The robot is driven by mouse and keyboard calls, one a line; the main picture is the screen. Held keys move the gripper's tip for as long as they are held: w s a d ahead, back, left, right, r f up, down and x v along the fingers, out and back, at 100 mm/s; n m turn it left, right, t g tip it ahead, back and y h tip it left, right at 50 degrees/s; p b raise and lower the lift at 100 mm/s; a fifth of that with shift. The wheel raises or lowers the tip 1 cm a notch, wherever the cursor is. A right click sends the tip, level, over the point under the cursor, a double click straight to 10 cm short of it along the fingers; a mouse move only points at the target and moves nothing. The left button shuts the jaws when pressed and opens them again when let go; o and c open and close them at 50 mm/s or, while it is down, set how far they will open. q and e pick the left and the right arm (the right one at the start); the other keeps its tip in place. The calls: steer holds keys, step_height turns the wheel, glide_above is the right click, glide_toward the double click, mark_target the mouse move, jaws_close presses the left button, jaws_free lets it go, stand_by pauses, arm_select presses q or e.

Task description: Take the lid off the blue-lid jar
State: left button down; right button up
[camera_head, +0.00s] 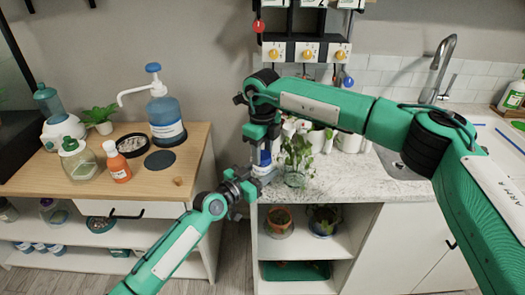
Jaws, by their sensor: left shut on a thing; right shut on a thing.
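The blue-lid jar (265,160) is a small white and blue container, upright at the left end of the stone counter, partly hidden by my grippers. My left gripper (251,182) comes from the lower left and is shut on the jar's lower body. My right gripper (262,143) points down from above and is shut on the jar's top, where the lid is. The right gripper hides most of the lid. I cannot tell whether the lid is apart from the jar.
A leafy plant in a glass (296,165) stands close right of the jar. White pots (350,141) are behind it. A wooden table (152,185) at left holds a water dispenser (165,115), an orange bottle (117,164) and a glass jar (77,160). A gap separates table and counter.

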steer(key=n, duration=1.2)
arm_select(q)
steer(key=shift+s, duration=0.1)
arm_select(e)
steer(key=n, duration=1.2)
steer(key=shift+r+n, duration=0.1)
steer(key=shift+n, duration=0.3)
steer(key=shift+d+r, duration=0.1)
steer(key=shift+r, duration=0.1)
steer(key=shift+r, duration=0.9)
